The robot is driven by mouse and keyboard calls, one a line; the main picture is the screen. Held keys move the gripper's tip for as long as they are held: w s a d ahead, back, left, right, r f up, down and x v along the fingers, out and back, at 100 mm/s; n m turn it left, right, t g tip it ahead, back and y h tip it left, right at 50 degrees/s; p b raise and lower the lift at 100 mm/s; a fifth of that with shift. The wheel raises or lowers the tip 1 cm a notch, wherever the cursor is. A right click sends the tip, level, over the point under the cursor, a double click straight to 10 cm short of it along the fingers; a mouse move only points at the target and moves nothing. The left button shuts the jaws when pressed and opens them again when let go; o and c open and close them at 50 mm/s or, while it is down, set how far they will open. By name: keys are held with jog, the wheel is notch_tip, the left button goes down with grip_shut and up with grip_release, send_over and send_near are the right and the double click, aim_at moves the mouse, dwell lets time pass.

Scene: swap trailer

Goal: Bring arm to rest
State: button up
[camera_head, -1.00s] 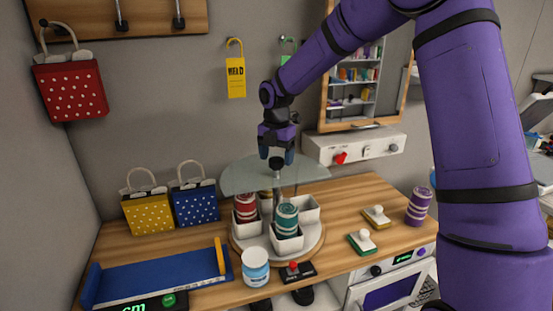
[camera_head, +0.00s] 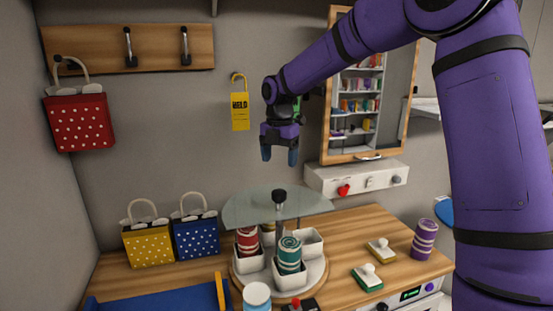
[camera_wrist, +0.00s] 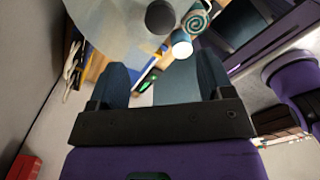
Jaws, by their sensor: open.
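My gripper (camera_head: 279,154) hangs at the end of my purple arm, fingers pointing down, in front of the grey wall. It is open with nothing between its fingers. It is above the round glass top (camera_head: 250,209) of the carousel, clear of its black knob (camera_head: 279,196). In the wrist view the two dark blue fingers (camera_wrist: 155,85) are spread apart. The glass top (camera_wrist: 105,25) and a teal-and-white roll (camera_wrist: 195,19) show beyond them.
The carousel's white base (camera_head: 262,290) holds white cups with a red roll (camera_head: 248,241) and a teal roll (camera_head: 289,255). Yellow (camera_head: 148,246) and blue bags (camera_head: 196,239) stand left. A yellow tag (camera_head: 240,110) hangs behind. A mirrored cabinet (camera_head: 329,110) is right of my gripper.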

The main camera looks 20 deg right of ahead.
jog(key=shift+s, duration=0.1)
jog(key=s+d+r+m+t+h, duration=0.1)
jog(key=s+r+m, duration=0.65)
jog(key=s, duration=0.35)
jog(key=s+d+m+t, duration=0.2)
jog(key=s+d+m, duration=0.1)
jog(key=s+m, duration=0.6)
jog(key=s+d+m+t+y, duration=0.1)
jog(key=s+d+m+t, duration=0.1)
jog(key=s+m, duration=0.8)
jog(key=s+d, duration=0.1)
jog(key=s, duration=0.6)
jog(key=shift+s, duration=0.25)
jog(key=shift+f, duration=0.1)
jog(key=shift+c, duration=0.5)
